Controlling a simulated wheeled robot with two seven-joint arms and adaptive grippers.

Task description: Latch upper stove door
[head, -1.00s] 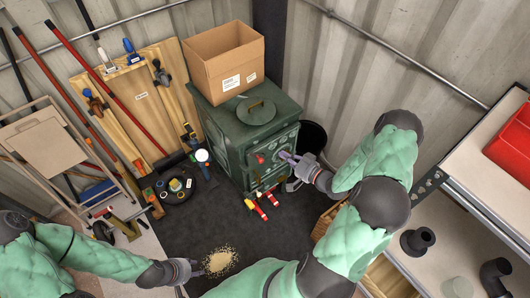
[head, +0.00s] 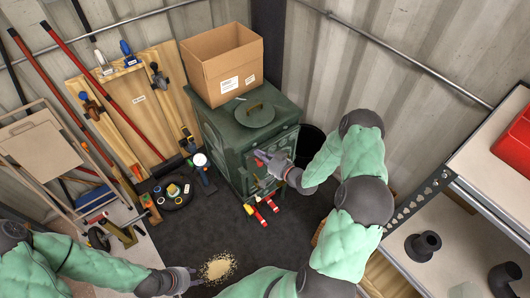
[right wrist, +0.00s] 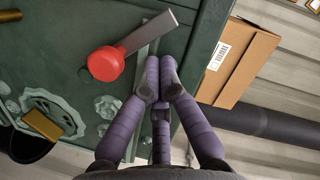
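The green stove (head: 222,135) stands in the corner, its front facing down-right. The latch handle, a red knob (right wrist: 105,64) on a flat grey bar (right wrist: 150,32), shows in the right wrist view near the stove front's edge; the red knob also shows in the head view (head: 258,161). My right gripper (right wrist: 161,72) has its purple fingertips together, empty, just beside the bar and right of the knob. I cannot tell whether they touch the bar.
A cardboard box (head: 222,65) and a round lid (head: 255,113) sit on the stove top. Red-and-yellow tools (head: 262,209) lie before the stove. Pellets (head: 217,267) are on the dark floor. A shelf (head: 430,195) stands at the right.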

